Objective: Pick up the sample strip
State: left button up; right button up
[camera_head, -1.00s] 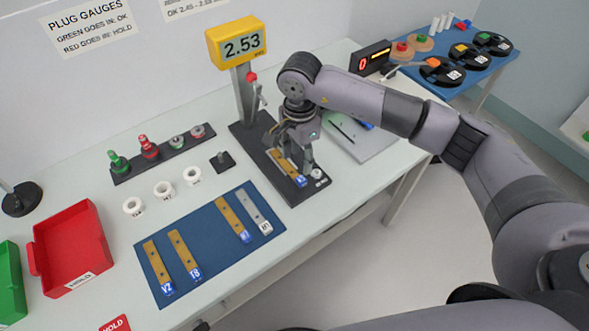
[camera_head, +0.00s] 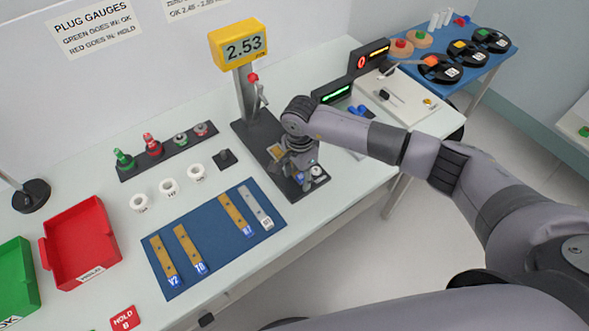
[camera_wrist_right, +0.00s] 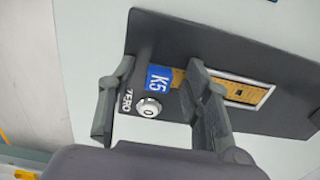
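The sample strip, brass with a blue K5 end label (camera_wrist_right: 159,79), lies in the slot of the dark gauge base (camera_wrist_right: 150,32) in the right wrist view. In the head view only a bit of the brass strip (camera_head: 277,152) shows beside my gripper. My right gripper (camera_head: 300,176) is low over the front end of the base. In the wrist view its fingers (camera_wrist_right: 160,66) are apart, one on each side of the label, with the right finger across part of the strip. Contact cannot be told. My left gripper is not in view.
The yellow readout (camera_head: 240,43) shows 2.53 on its column above the base. A blue mat (camera_head: 210,240) with several labelled strips lies in front left. White rings (camera_head: 168,187), plug gauges (camera_head: 152,145) and a red bin (camera_head: 83,240) stand further left. A silver ZERO knob (camera_wrist_right: 149,108) sits near the label.

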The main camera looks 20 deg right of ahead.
grip_shut()
dwell(0.3)
jog(key=shift+r, duration=0.1)
